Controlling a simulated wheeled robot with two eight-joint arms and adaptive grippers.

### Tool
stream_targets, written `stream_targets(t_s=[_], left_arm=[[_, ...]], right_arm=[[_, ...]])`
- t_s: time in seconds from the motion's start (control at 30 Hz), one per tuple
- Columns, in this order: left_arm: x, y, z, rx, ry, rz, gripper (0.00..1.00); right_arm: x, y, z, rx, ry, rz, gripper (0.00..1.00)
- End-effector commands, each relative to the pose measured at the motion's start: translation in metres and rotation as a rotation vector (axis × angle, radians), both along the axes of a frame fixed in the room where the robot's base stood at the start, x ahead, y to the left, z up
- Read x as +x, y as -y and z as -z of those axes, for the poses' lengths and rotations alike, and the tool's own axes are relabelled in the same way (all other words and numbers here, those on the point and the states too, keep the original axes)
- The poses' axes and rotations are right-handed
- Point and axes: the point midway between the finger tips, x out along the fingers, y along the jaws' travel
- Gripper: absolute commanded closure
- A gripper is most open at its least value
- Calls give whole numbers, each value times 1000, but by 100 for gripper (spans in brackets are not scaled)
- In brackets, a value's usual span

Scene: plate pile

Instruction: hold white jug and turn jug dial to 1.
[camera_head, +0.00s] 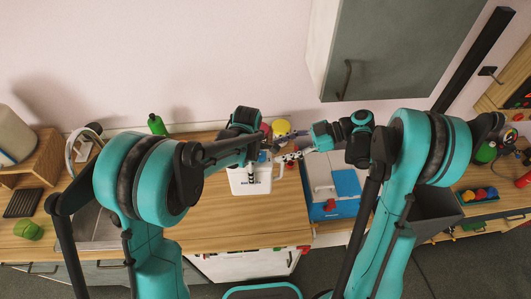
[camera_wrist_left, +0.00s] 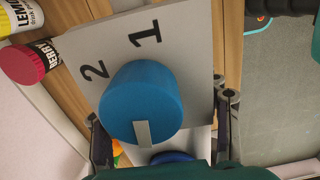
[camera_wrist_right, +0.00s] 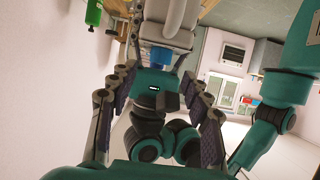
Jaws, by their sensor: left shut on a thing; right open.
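The white jug (camera_head: 250,183) stands near the middle of the wooden counter in the head view, its upper part partly hidden by my left gripper (camera_head: 250,152). In the left wrist view, my left gripper's fingers (camera_wrist_left: 165,125) are shut on the jug, one on each side. The blue dial (camera_wrist_left: 140,100) sits on a pale panel (camera_wrist_left: 185,40) marked 1 and 2. Its grey pointer mark faces the picture's bottom, away from both numbers. My right gripper (camera_head: 297,143) is open beside the jug; in the right wrist view its fingers (camera_wrist_right: 160,85) are spread, with my left gripper beyond them.
A yellow bottle (camera_wrist_left: 20,15) and a red-capped bottle (camera_wrist_left: 28,63) stand close behind the jug. A green bottle (camera_head: 156,124) is at the wall. A blue-and-white box (camera_head: 345,188) stands right of the jug. The counter (camera_head: 240,228) in front of the jug is clear.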

Motion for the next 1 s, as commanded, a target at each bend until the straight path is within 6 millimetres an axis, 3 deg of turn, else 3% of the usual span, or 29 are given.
stream_targets(t_s=[0.1, 0.3, 0.7, 0.77, 0.9, 1.0], left_arm=[[0, 0, 0, 0, 0, 0, 87], [0, 0, 0, 0, 0, 0, 87], [0, 0, 0, 0, 0, 0, 87], [0, 0, 0, 0, 0, 0, 87], [0, 0, 0, 0, 0, 0, 87], [0, 0, 0, 0, 0, 0, 87]], right_arm=[[0, -23, 9, 0, 1, -4, 51], [1, -48, 19, 0, 0, -1, 51], [1, -56, 23, 0, -1, 0, 51], [1, -56, 23, 0, -1, 0, 64], [1, -56, 23, -1, -1, 1, 100], [1, -56, 23, -1, -1, 1, 100]])
